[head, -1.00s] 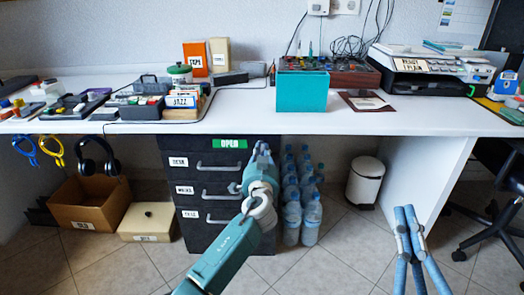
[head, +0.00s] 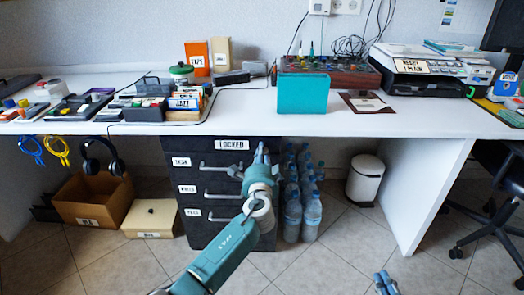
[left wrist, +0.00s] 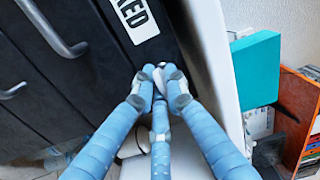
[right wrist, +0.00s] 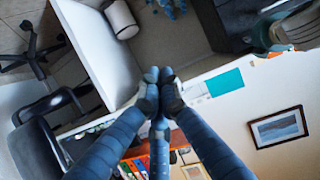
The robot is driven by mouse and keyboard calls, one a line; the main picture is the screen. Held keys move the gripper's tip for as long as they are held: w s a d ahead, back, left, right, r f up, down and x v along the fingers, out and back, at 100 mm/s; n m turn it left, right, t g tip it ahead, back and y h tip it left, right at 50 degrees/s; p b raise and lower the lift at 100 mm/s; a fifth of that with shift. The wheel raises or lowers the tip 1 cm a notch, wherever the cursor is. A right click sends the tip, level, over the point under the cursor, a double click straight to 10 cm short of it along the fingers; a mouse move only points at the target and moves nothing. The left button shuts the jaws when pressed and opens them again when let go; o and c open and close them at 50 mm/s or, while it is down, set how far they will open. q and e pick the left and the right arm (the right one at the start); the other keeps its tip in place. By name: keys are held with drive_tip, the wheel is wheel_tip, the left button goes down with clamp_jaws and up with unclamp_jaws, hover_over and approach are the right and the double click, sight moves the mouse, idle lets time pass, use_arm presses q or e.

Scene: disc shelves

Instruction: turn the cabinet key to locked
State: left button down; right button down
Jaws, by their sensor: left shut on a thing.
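The dark drawer cabinet (head: 228,232) stands under the desk. The sign on its top edge (head: 232,145) is white and reads LOCKED; part of this sign also shows in the left wrist view (left wrist: 134,18). My left gripper (head: 262,152) is at the cabinet's upper right front corner. In the left wrist view its fingertips (left wrist: 160,76) are drawn together against the cabinet front, beside the sign. The key is hidden between the fingers. My right gripper (head: 385,282) is low at the bottom edge, away from the cabinet. In the right wrist view its fingertips (right wrist: 158,82) meet with nothing visible between them.
Drawer handles (head: 221,167) stick out left of my left gripper. Water bottles (head: 302,200) stand close right of the cabinet. The white desk top (head: 235,122) overhangs above. A white bin (head: 365,180) stands further right; the floor in front is free.

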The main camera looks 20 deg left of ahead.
use_arm(q)
drive_tip(key=shift+m, duration=0.7)
use_arm(e)
drive_tip(key=shift+s+d+f+g+h, duration=0.15)
drive_tip(key=shift+s+d+f+g, duration=0.2)
drive_tip(key=shift+f, duration=0.45)
drive_tip(key=shift+s+d+f+g+h, duration=0.15)
drive_tip(key=shift+s+f+g, duration=0.3)
drive_tip(key=shift+f, duration=0.3)
use_arm(q)
drive_tip(key=c, duration=1.8)
unclamp_jaws()
drive_tip(key=shift+o, duration=0.2)
use_arm(e)
drive_tip(key=shift+s, duration=0.1)
drive_tip(key=shift+r, duration=0.1)
use_arm(q)
drive_tip(key=v, duration=1.2)
